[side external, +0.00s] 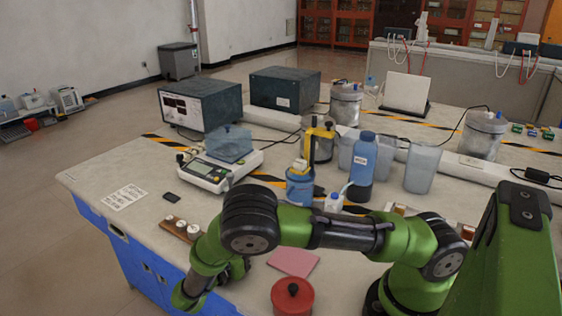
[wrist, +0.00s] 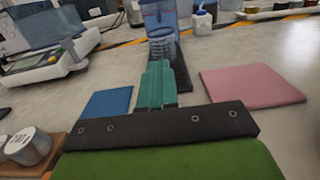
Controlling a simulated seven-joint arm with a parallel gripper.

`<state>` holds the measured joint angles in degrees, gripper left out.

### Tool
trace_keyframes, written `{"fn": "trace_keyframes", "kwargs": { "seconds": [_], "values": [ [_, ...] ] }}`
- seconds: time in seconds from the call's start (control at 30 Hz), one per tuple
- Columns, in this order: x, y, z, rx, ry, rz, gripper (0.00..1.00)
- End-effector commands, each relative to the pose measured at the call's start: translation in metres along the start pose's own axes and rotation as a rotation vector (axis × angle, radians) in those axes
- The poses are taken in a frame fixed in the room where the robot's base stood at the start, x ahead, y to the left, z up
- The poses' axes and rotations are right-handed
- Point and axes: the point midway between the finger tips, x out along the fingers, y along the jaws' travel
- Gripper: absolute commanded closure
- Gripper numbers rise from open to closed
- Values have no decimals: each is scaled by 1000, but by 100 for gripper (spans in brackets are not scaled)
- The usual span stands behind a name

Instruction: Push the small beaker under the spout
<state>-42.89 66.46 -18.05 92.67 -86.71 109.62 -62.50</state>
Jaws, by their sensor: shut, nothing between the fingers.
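In the wrist view my gripper (wrist: 156,68) points forward low over the bench, its teal fingers together and empty. Just beyond the fingertips stands a small clear ridged vessel (wrist: 162,45), which looks like the small beaker. I cannot tell whether the fingertips touch it. A blue translucent container (wrist: 158,12) is directly behind it; its top is cut off, and no spout shows there. In the side view a blue container (side external: 300,188) with a yellow top stands beyond my arm. My arm hides the fingers and the beaker there.
A pink mat (wrist: 252,85) lies right of my gripper and a blue mat (wrist: 107,102) left. Metal weights (wrist: 28,146) sit in a wooden block at left. A balance (side external: 212,170), a blue bottle (side external: 362,163) and a red lidded pot (side external: 292,298) stand on the bench.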

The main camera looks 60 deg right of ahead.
Motion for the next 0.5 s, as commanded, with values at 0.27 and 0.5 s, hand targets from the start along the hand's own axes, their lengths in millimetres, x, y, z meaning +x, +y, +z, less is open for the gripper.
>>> {"fn": "trace_keyframes", "kwargs": {
  "seconds": [0.27,0.5],
  "values": [
    [-47,0,0,1,0,2,100],
    [-57,0,10,2,1,-1,100]
  ]
}}
